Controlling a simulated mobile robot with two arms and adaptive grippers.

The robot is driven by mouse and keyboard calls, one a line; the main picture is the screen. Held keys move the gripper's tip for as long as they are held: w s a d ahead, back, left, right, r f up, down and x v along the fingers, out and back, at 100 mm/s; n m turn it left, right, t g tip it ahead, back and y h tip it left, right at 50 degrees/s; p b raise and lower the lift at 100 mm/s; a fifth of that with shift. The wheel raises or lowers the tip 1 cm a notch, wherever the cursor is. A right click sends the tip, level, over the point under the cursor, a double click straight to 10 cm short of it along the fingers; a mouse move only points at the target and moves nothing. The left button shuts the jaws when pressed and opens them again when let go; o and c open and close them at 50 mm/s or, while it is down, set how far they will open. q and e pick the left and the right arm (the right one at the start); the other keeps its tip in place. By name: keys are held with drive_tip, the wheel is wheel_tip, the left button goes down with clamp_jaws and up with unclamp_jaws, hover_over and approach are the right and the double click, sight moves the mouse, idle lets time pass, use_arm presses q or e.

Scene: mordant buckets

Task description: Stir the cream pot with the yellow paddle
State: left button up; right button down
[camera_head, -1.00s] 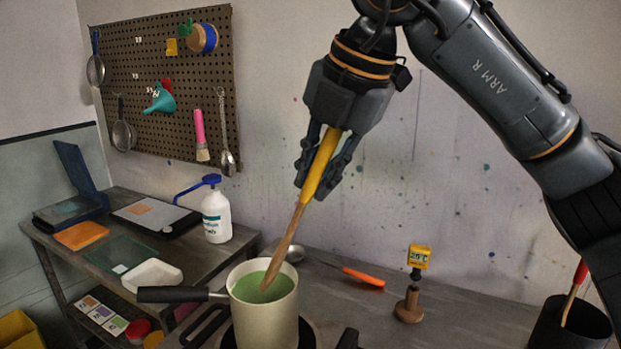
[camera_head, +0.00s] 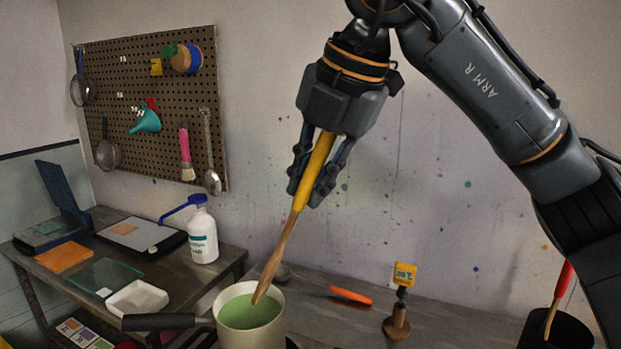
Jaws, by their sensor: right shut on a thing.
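The cream pot (camera_head: 268,336) stands at the bottom middle with green liquid (camera_head: 247,311) inside and a dark handle (camera_head: 160,322) pointing left. My right gripper (camera_head: 309,185) is shut on the yellow grip of the yellow paddle (camera_head: 281,247), above and right of the pot. The paddle slants down to the left, with its wooden end over the right part of the pot's opening. I cannot tell whether its tip touches the liquid. My left gripper is not in view.
A thermometer on a wooden stand (camera_head: 397,318) and an orange-handled tool (camera_head: 351,295) are right of the pot. A black container (camera_head: 545,335) holds a red-handled tool (camera_head: 561,285). A white bottle (camera_head: 203,238) and a white tray (camera_head: 138,299) are left.

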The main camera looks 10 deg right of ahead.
wheel_tip(320, 180, up, 11)
drive_tip(key=p, duration=0.9)
drive_tip(key=shift+r, duration=0.1)
